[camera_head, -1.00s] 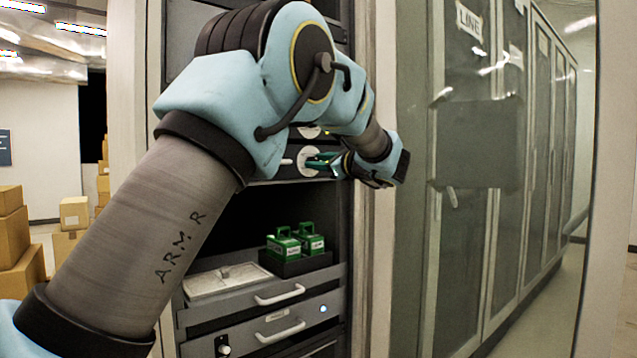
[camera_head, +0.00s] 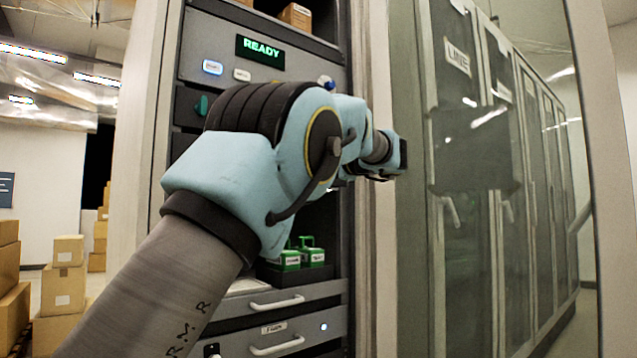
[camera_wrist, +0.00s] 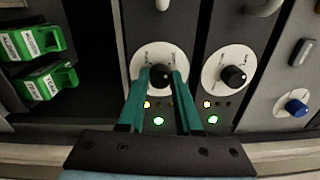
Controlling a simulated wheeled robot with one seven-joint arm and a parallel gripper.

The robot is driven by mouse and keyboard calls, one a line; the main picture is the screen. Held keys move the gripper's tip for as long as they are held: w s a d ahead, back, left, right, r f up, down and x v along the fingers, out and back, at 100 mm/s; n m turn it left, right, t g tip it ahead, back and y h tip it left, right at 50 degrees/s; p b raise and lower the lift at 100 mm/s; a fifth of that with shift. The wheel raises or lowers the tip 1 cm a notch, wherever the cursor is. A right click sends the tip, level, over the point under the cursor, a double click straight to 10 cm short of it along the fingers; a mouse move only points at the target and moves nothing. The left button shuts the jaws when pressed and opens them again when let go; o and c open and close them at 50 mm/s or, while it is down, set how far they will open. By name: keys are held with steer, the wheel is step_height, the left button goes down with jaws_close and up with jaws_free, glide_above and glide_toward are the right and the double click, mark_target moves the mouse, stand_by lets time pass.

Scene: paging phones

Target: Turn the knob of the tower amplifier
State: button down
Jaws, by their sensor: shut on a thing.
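In the wrist view, a small black knob (camera_wrist: 161,75) sits on a round white dial plate on the dark amplifier panel. The two green fingers of my gripper (camera_wrist: 160,82) stand either side of this knob and are shut on it. A second black knob (camera_wrist: 233,77) on a like white dial is to the right, apart from the fingers. Small lit lamps show below both dials. In the head view, my arm hides the dials and the fingertips.
The rack has a green READY display (camera_head: 260,49) at the top. A blue knob (camera_wrist: 297,108) is at the wrist view's right. Green handled modules (camera_head: 312,256) stand on a lower shelf, above drawer handles (camera_head: 277,305). A glazed cabinet row (camera_head: 480,170) stands to the right.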

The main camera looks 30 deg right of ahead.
steer(key=n+b, duration=0.4)
steer(key=n, duration=0.5)
steer(key=n+b, duration=0.3)
steer(key=n, duration=0.7)
steer(key=shift+d+f+b, duration=0.1)
steer(key=shift+f+b, duration=0.1)
steer(key=shift+b, duration=0.2)
steer(key=c, duration=0.6)
jaws_free()
